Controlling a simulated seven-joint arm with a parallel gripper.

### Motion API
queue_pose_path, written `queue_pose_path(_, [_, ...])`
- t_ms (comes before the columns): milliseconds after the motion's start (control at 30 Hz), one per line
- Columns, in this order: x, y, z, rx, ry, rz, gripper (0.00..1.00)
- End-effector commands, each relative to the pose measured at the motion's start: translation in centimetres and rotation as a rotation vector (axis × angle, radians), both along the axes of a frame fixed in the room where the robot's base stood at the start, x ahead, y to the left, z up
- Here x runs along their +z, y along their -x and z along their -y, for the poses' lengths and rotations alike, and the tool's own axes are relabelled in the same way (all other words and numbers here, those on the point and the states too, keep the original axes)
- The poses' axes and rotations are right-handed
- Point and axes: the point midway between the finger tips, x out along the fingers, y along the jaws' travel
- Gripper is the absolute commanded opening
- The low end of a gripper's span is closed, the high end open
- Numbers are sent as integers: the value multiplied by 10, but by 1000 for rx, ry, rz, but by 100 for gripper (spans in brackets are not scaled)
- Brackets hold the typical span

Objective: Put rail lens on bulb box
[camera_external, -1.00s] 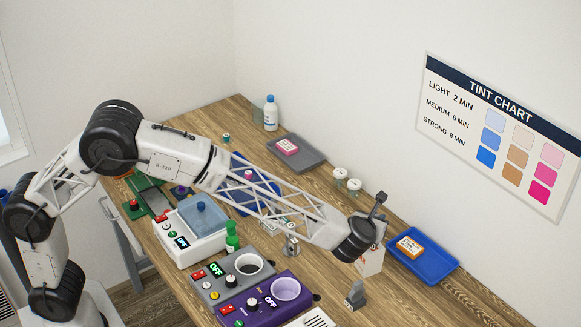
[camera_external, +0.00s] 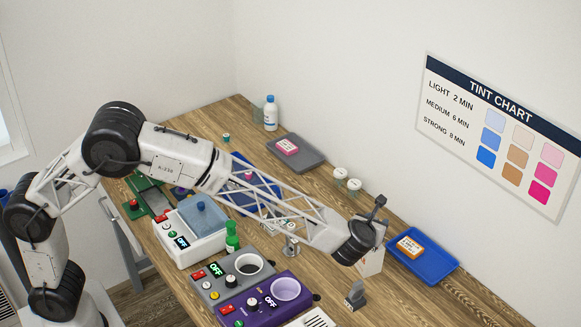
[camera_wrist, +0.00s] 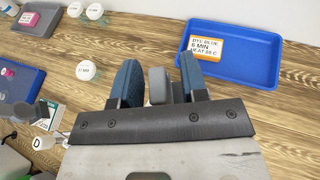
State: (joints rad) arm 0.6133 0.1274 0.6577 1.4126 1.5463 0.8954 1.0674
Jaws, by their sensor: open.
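My gripper (camera_wrist: 157,68) is open in the wrist view, with two dark blue fingers apart and a grey block between them; I cannot tell whether that block is part of my gripper. In the external view my gripper (camera_external: 355,294) is low over the right part of the table. I cannot tell for sure which thing is the rail lens or the bulb box. A small white and teal box (camera_wrist: 47,114) lies at the left in the wrist view, beside dark and grey parts. A small metal stand (camera_external: 291,246) shows beneath my arm in the external view.
A blue tray (camera_external: 441,273) with an orange-white labelled block (camera_external: 410,247) is right of my gripper. White-capped jars (camera_external: 340,173) stand near the wall. A purple device (camera_external: 262,303) is at front.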

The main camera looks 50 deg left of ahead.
Motion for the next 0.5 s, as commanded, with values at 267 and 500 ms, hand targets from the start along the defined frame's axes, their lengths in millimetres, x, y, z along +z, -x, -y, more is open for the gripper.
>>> queue_pose_path(267, [6, 5, 2, -1, 0, 0, 40])
queue_pose_path(500, [16, 28, 12, -2, 0, 1, 40])
